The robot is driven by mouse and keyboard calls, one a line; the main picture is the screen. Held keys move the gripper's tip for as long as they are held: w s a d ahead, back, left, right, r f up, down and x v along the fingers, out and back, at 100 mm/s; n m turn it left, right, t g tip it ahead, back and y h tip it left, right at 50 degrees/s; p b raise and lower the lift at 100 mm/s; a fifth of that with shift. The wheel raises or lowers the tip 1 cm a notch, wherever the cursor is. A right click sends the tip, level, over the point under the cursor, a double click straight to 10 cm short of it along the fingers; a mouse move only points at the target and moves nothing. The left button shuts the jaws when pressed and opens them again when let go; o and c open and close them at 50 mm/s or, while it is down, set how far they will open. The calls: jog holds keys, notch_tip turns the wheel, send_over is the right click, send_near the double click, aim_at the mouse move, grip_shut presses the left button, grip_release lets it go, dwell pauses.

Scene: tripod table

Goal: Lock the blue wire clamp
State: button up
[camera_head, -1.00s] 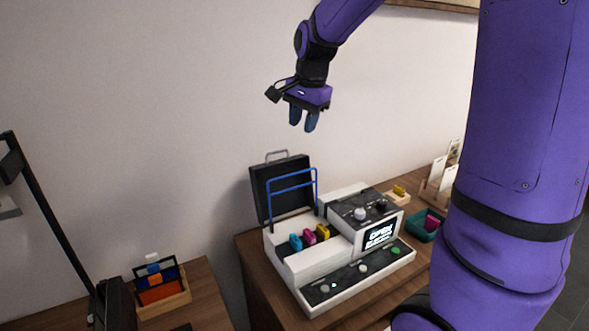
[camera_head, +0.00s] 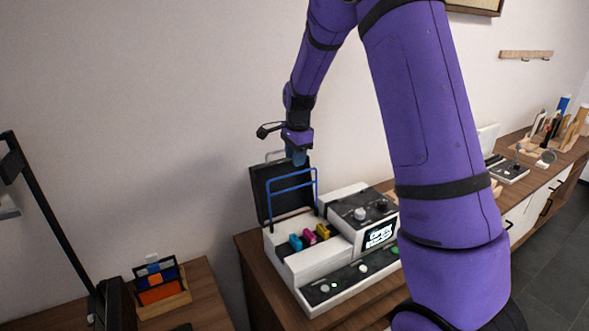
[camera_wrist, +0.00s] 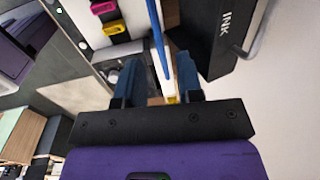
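The blue wire clamp (camera_head: 293,180), a squared blue wire loop, stands upright over a white machine (camera_head: 313,268), in front of its raised black lid (camera_head: 265,205). In the wrist view the clamp's wire (camera_wrist: 157,35) runs down through the gap between my fingers, apart from both as far as I can see. My gripper (camera_head: 296,157) points down at the top of the clamp and lid in the head view. The wrist view shows my gripper (camera_wrist: 157,82) open, its two blue fingers spread. Depth between fingers and wire is hard to judge.
Cyan (camera_head: 296,242), magenta (camera_head: 309,236) and yellow (camera_head: 323,231) tabs sit in the machine. A control box with knobs and a lit screen (camera_head: 380,235) is on its right. A wooden box (camera_head: 163,295) stands on the left table. My arm hides part of the right side.

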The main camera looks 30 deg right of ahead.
jog(key=shift+w+f, duration=0.15)
jog(key=shift+f, duration=1)
jog(key=shift+w+f, duration=0.1)
jog(key=shift+f, duration=1)
grip_shut()
